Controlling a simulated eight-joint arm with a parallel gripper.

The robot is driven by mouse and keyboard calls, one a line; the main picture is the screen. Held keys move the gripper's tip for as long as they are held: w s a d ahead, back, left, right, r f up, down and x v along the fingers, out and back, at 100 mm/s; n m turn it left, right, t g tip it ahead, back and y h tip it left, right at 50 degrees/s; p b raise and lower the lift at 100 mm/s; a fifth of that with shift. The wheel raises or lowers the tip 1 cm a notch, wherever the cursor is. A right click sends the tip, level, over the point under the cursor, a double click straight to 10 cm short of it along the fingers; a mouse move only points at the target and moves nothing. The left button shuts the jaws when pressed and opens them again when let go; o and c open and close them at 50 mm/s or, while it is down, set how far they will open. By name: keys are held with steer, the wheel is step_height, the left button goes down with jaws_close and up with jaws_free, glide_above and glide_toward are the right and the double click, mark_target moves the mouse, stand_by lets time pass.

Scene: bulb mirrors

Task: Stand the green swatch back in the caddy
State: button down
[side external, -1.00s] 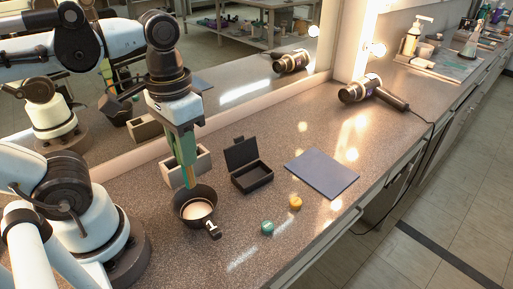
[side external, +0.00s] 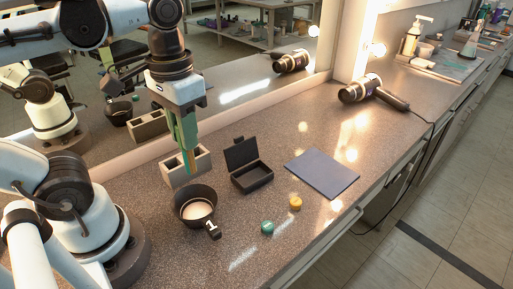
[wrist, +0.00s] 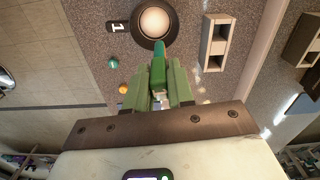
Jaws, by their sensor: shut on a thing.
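The green swatch (side external: 188,163) is a narrow upright strip held between the pale green fingers of my gripper (side external: 184,136). In the wrist view the swatch (wrist: 157,72) sticks out past the fingertips. The caddy (side external: 175,181) is a pale grey block with open compartments against the mirror side of the counter. In the side view the swatch's lower end overlaps the caddy; whether it is over or in front of it I cannot tell. In the wrist view the caddy (wrist: 206,62) lies right of the swatch, apart in the picture, and its compartments look empty.
A black bowl (side external: 185,217) with pale contents and a tag numbered 1 stands in front of the caddy. An open black box (side external: 252,179), a green ball (side external: 267,228), a yellow ball (side external: 295,203) and a grey mat (side external: 322,172) lie to the right. A hair dryer (side external: 372,92) lies farther back.

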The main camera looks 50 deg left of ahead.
steer(key=w+a+n, duration=0.3)
steer(key=w+a, duration=0.4)
steer(key=a, duration=0.5)
steer(key=shift+a, duration=0.25)
steer(key=shift+w+f, duration=0.1)
steer(key=shift+f, duration=0.1)
step_height(320, 180, down, 10)
stand_by(0.4)
steer(key=shift+f, duration=0.1)
steer(key=shift+c, duration=2.1)
jaws_free()
